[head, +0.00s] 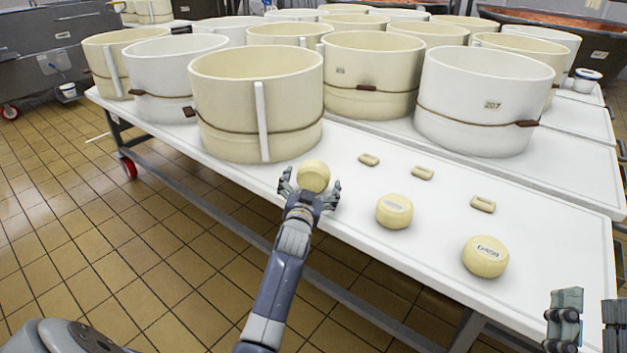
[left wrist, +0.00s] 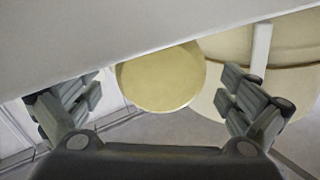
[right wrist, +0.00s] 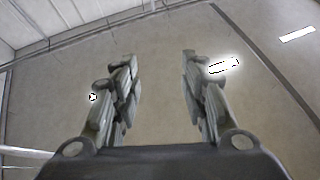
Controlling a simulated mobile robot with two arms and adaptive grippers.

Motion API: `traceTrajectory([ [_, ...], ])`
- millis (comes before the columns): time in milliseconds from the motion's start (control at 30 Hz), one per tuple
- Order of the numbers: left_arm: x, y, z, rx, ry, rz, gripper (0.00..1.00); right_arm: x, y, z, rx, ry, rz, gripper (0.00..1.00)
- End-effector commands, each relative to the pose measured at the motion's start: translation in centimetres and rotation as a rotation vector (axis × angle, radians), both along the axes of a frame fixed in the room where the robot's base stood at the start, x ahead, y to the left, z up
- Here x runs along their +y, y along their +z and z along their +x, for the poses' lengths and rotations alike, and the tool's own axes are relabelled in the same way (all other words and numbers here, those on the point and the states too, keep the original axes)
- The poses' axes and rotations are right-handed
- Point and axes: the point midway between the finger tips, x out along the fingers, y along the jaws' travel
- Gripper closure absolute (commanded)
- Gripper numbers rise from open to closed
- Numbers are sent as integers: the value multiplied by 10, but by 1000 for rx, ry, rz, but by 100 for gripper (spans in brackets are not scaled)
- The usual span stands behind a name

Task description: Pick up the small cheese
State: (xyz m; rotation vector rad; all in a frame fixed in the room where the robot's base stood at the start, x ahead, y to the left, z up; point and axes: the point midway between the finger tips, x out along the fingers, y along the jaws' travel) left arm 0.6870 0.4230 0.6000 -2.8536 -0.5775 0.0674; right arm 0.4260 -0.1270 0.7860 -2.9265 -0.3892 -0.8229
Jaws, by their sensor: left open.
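Three round pale-yellow cheeses stand on the white table. The leftmost cheese (head: 314,175) is between the spread fingers of my left gripper (head: 310,190), which is open around it. In the left wrist view this cheese (left wrist: 162,78) shows between the two fingers, with gaps on both sides. The middle cheese (head: 394,211) and the right cheese (head: 485,256), which bears a label, stand apart to the right. The leftmost looks smallest. My right gripper (head: 585,320) is at the lower right, off the table's front edge; its fingers (right wrist: 155,100) are apart with nothing between them.
Large cream and white round vats (head: 257,100) with straps fill the back of the table (head: 350,222). Three small tan pieces (head: 422,173) lie behind the cheeses. The table's front edge runs just below the cheeses. Tiled floor (head: 70,240) is open at the left.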

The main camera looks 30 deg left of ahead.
Motion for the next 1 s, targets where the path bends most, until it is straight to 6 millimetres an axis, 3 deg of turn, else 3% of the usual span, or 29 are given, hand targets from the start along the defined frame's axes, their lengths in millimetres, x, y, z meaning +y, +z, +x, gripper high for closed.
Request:
traceTrajectory([
  [400,3,0,8,1,-1,0,0,-1,12,-8,-73,4,21,60],
  [700,3,0,7,0,-1,0,61,-1,12,-8,-72,4,21,60],
  [767,3,3,8,-4,-1,2,67,-1,12,-8,-72,4,21,60],
  [1000,3,3,8,-4,-1,2,67,-1,12,-8,-70,4,20,60],
])
